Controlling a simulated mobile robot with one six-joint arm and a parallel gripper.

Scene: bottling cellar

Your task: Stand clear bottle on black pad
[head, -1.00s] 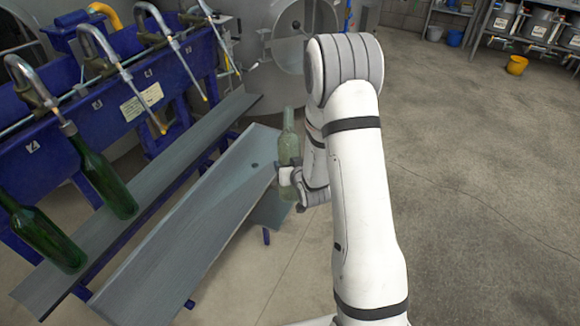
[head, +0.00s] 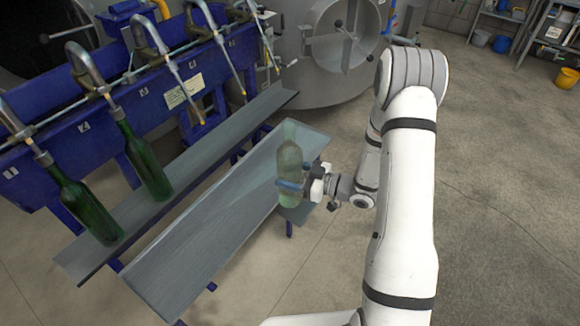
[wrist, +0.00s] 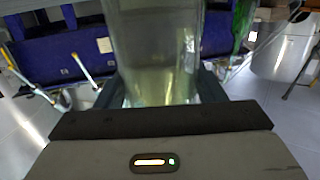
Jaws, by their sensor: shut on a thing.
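The clear bottle (head: 290,160) is pale greenish and stands upright in my gripper (head: 291,187), which is shut around its lower part. In the head view it overlaps the far end of the grey front shelf (head: 215,225); I cannot tell whether its base touches anything. In the wrist view the bottle (wrist: 155,45) rises between the two dark fingers of my gripper (wrist: 158,92). I cannot make out the black pad now; the bottle and gripper cover part of the shelf's far end.
Two green bottles (head: 148,165) stand on the rear shelf (head: 205,150) under the filler spouts of the blue bottling machine (head: 115,135). A steel tank (head: 335,50) stands behind. The front shelf's near part is bare. Open concrete floor (head: 500,200) lies to the right.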

